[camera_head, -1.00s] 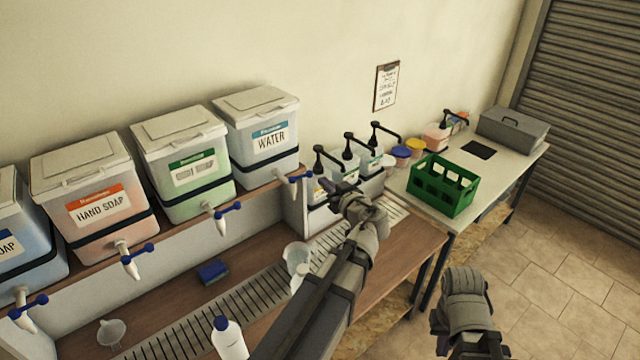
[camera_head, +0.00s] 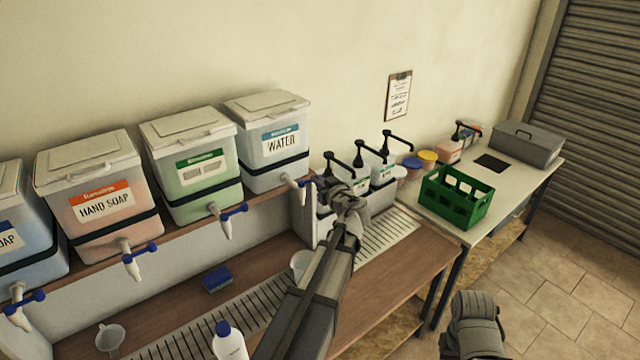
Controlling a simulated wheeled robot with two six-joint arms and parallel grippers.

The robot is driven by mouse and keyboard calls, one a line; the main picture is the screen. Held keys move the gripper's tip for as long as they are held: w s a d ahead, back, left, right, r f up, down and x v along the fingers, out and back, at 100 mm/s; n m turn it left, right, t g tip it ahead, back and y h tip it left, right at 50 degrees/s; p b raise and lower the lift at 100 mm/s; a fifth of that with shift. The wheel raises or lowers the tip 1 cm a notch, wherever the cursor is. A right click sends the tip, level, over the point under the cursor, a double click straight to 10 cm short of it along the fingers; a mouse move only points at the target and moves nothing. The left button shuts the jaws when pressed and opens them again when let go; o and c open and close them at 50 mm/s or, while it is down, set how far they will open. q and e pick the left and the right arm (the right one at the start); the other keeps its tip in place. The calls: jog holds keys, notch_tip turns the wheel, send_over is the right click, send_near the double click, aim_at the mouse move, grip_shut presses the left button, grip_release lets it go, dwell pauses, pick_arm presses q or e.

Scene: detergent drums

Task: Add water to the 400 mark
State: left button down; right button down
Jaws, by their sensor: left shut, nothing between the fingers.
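The drum labelled WATER (camera_head: 270,150) stands at the right end of the raised shelf. Its white tap (camera_head: 288,180) with a blue handle sticks out at the front, close to my left gripper (camera_head: 318,184). My left gripper is shut with nothing in it, at or just right of the tap handle; I cannot tell whether they touch. A pale jug (camera_head: 299,262) stands on the drip grating below the tap, partly hidden by my left arm. Its marks and water level cannot be seen. My right arm shows at the lower right; its fingers are out of view.
Green (camera_head: 190,160) and HAND SOAP (camera_head: 100,195) drums stand left of the water. A white bottle with blue cap (camera_head: 229,340), a blue sponge (camera_head: 216,280) and a funnel (camera_head: 109,337) are on the bench. Pump bottles and a green crate (camera_head: 455,197) are at the right.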

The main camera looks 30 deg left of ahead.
dwell(0.3)
pick_arm(q)
jog(key=shift+w+a+f+b, duration=0.2)
jog(key=shift+w+a+b, duration=0.15)
jog(key=shift+w, duration=0.35)
jog(key=shift+r, duration=0.1)
